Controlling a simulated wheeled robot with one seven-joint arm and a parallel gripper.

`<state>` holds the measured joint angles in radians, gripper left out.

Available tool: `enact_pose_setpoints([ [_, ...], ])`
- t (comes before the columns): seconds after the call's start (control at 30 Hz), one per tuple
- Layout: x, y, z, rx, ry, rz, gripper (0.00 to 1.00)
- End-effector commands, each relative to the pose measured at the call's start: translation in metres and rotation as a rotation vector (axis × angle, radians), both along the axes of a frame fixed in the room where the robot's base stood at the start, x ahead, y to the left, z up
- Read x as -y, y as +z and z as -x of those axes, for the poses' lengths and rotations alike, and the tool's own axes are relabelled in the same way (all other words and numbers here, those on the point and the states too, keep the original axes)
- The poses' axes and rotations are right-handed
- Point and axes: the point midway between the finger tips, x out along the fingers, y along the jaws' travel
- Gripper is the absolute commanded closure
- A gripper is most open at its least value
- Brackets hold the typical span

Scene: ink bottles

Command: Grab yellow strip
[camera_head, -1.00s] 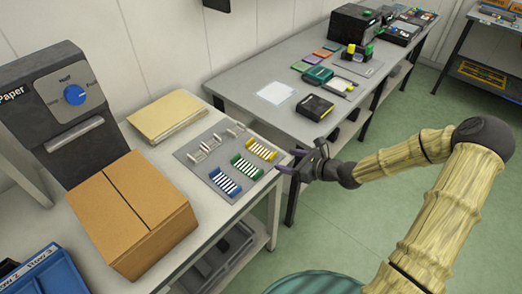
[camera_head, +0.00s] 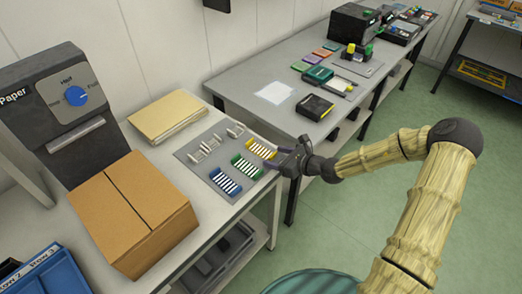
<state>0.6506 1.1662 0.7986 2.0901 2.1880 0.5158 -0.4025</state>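The yellow strip (camera_head: 261,149) lies at the right side of a grey mat (camera_head: 196,168) on the near table. It is a short yellow piece with white bars. My gripper (camera_head: 276,162) is at the right edge of the mat, its fingers close to the right end of the yellow strip. The fingers are dark and small here, and I cannot tell whether they are apart, shut or touching the strip.
A green strip (camera_head: 245,167) and a blue strip (camera_head: 225,181) lie nearer on the mat. White pieces (camera_head: 203,150) lie behind. A cardboard box (camera_head: 133,213) and a paper stack (camera_head: 167,116) stand to the left. A second table (camera_head: 240,81) stands beyond.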

Motion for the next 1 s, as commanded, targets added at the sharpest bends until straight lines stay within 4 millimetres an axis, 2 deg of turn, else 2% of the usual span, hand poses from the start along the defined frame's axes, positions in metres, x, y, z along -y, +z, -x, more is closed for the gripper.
enact_pose_setpoints([
  [0.03,0.000,0.000,0.000,0.000,0.000,0.000,0.48],
  [0.2,0.000,0.000,0.000,0.000,0.000,0.000,0.82],
  [0.47,0.000,0.001,0.000,0.000,0.000,0.000,0.82],
  [0.63,0.000,0.009,0.000,0.004,0.001,0.002,0.82],
  [0.77,0.000,0.024,-0.001,0.005,0.001,0.003,0.82],
  [1.0,0.001,0.067,0.000,0.006,0.000,0.003,0.82],
])
